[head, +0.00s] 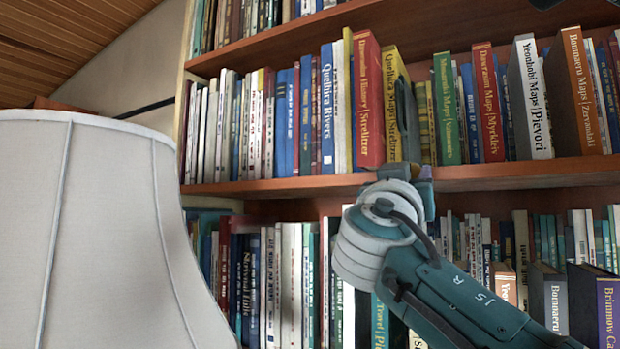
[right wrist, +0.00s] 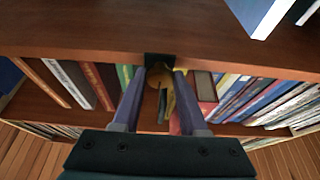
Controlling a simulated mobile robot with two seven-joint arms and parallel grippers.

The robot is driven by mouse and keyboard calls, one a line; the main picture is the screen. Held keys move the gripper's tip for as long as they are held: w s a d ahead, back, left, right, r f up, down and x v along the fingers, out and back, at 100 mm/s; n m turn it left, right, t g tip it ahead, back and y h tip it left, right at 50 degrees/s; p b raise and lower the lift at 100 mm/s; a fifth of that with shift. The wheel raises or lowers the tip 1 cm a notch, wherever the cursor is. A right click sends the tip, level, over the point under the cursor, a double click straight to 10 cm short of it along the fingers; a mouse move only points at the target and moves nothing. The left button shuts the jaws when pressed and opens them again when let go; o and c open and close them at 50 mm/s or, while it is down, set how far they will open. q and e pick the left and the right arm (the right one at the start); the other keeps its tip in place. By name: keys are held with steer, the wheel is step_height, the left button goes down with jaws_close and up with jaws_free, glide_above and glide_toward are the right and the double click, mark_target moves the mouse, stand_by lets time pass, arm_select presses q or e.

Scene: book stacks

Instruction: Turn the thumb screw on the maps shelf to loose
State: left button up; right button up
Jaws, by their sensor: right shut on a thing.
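The maps shelf (head: 500,176) is a reddish-brown board carrying upright books, several with "Maps" on their spines. In the right wrist view its wood (right wrist: 70,35) runs across the picture, with a small dark bracket at its edge. A round brass-yellow thumb screw (right wrist: 159,77) sits at this bracket. My right gripper (right wrist: 161,82) has a purple finger on each side of the screw and is shut on it. In the head view my right gripper (head: 424,174) is at the shelf's front edge and the screw is hidden there. My left gripper is not in view.
A large pale lampshade (head: 80,230) fills the lower left of the head view. Books stand close above my right gripper, including a yellow one (head: 393,95). Another full row of books (head: 290,270) stands below the maps shelf.

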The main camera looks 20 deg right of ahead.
jaws_close()
